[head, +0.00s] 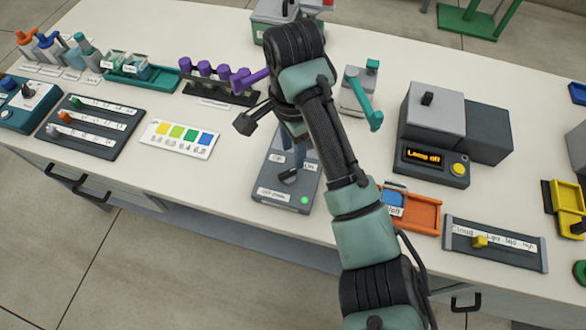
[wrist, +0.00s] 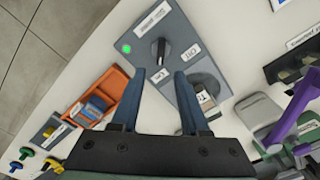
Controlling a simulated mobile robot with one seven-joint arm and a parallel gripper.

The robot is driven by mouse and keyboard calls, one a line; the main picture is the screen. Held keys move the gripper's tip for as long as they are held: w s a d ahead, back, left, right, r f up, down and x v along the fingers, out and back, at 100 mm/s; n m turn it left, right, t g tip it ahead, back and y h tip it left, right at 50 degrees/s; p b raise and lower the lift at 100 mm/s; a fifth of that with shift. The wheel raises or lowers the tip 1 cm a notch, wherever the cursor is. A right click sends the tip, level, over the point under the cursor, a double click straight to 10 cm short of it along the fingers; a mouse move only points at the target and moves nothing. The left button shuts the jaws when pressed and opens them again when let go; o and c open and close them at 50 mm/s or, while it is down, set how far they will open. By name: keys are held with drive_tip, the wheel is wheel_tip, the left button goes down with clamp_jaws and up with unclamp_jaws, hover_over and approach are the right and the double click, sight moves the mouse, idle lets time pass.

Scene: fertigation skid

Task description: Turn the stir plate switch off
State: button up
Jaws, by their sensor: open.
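The stir plate (head: 272,190) is a flat grey box on the bench with a lit green light near its front right corner. Its black rotary switch knob (head: 289,176) sits on the top between two small white labels. In the wrist view the knob (wrist: 160,49) lies just beyond my fingertips, and the stir plate (wrist: 143,24) spreads around it. My gripper (wrist: 160,73) is open and empty, its two blue fingers apart, with the knob roughly in line with the gap. In the head view my arm partly covers the plate's rear and my gripper (head: 292,160).
An orange tray (head: 424,214) with a blue item stands close right of the plate. A slider panel (head: 496,262) and a lamp unit (head: 433,120) are farther right. A purple-capped vial rack (head: 217,92) stands behind left. A colour card (head: 180,139) lies left, with bare bench between.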

sight(293, 169)
wheel_tip(293, 169, down, 6)
drive_tip(key=shift+f+b, duration=0.25)
drive_tip(key=shift+b, duration=0.2)
clamp_jaws()
